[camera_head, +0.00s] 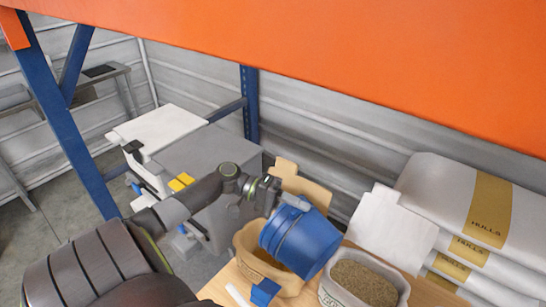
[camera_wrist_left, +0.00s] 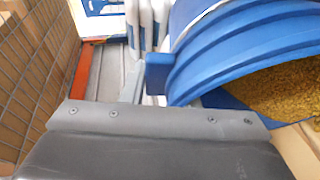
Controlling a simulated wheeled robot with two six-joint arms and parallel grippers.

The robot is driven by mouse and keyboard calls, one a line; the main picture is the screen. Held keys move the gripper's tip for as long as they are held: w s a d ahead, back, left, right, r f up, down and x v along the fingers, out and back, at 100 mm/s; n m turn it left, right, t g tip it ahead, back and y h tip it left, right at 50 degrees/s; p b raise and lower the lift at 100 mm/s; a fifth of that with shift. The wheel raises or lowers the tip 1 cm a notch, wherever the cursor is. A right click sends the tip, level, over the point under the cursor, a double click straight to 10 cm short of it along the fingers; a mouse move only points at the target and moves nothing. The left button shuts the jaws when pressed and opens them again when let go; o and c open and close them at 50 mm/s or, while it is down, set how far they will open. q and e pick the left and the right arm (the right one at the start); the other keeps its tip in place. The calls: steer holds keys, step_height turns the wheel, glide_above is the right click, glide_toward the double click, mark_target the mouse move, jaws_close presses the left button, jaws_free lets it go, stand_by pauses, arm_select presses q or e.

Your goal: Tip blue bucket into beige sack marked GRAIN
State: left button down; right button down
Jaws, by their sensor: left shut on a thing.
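The blue bucket (camera_head: 303,243) hangs tilted over the beige sack (camera_head: 247,268) in the head view. My left gripper (camera_head: 280,196) is shut on the bucket at its upper side. The bucket's mouth is turned out of sight in the head view, so I cannot tell whether anything pours. In the left wrist view the ribbed bucket wall (camera_wrist_left: 235,45) fills the upper right, with golden grain (camera_wrist_left: 285,90) beside it. The bucket hides much of the sack's opening, and the print on the sack's front is too small to read. My right gripper is not in view.
A pale sack (camera_head: 327,296) filled with brown matter stands close to the right. A small blue piece (camera_head: 265,292) is at the beige sack's front. Stacked HULLS bags (camera_head: 470,205) lie at the right. An orange beam (camera_head: 330,50) crosses above, with a blue post (camera_head: 250,105) behind.

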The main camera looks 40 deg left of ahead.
arm_select(q)
steer(key=shift+a+f+n+t+h+b, duration=0.15)
steer(key=shift+a+n+t+h+b, duration=0.15)
steer(key=shift+a+h+b, duration=0.85)
steer(key=shift+a+f+n+t+h+b, duration=0.2)
steer(key=shift+a+n+h+b, duration=0.35)
steer(key=shift+a, duration=1.1)
